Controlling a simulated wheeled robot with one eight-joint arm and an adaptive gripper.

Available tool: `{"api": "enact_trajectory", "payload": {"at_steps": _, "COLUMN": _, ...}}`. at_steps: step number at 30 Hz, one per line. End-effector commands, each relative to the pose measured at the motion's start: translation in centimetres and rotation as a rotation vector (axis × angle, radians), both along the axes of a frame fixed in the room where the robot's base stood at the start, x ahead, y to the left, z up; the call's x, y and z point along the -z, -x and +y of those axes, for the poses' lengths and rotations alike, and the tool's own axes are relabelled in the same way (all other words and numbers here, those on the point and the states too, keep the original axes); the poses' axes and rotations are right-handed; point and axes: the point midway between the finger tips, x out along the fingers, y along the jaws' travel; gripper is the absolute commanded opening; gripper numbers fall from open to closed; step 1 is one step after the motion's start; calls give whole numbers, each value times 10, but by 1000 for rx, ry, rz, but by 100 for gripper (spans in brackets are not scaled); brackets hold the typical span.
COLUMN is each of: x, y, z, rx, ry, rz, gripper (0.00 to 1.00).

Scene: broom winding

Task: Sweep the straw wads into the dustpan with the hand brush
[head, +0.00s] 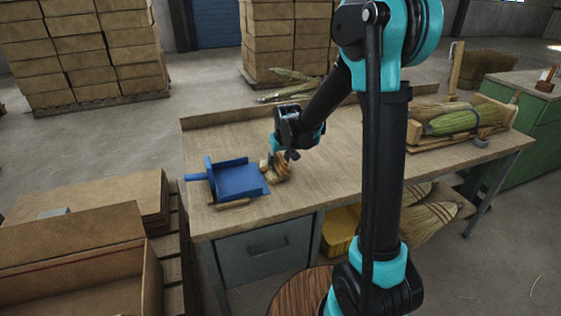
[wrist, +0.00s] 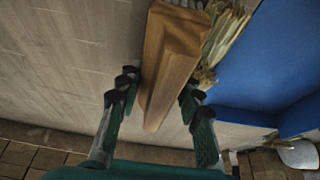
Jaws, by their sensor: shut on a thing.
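The blue dustpan (head: 236,181) lies on the workbench near its left end, its handle pointing left. It also shows at the right of the wrist view (wrist: 275,65). My gripper (wrist: 158,92) is shut on the wooden hand brush (wrist: 172,52), with a finger on each side of the wood. In the head view the brush (head: 284,168) is low at the benchtop, just right of the dustpan's open side. Pale straw (wrist: 226,38) shows between brush and dustpan in the wrist view. I cannot tell how many wads there are, or separate them from bristles.
The workbench top (head: 340,145) is clear to the right of the brush. A wooden rack with a green-and-straw broom (head: 465,120) stands at the bench's right end. A thin wooden piece (head: 232,204) lies before the dustpan.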

Motion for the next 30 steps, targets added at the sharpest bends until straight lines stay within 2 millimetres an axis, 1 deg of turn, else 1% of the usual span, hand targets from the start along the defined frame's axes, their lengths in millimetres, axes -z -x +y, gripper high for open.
{"api": "enact_trajectory", "payload": {"at_steps": 8, "x": 0, "y": 1, "z": 1, "rx": 0, "ry": -1, "rz": 0, "gripper": 10}}
{"api": "enact_trajectory", "payload": {"at_steps": 30, "x": -1, "y": 7, "z": 21, "rx": -1, "ry": -1, "rz": 2, "gripper": 10}}
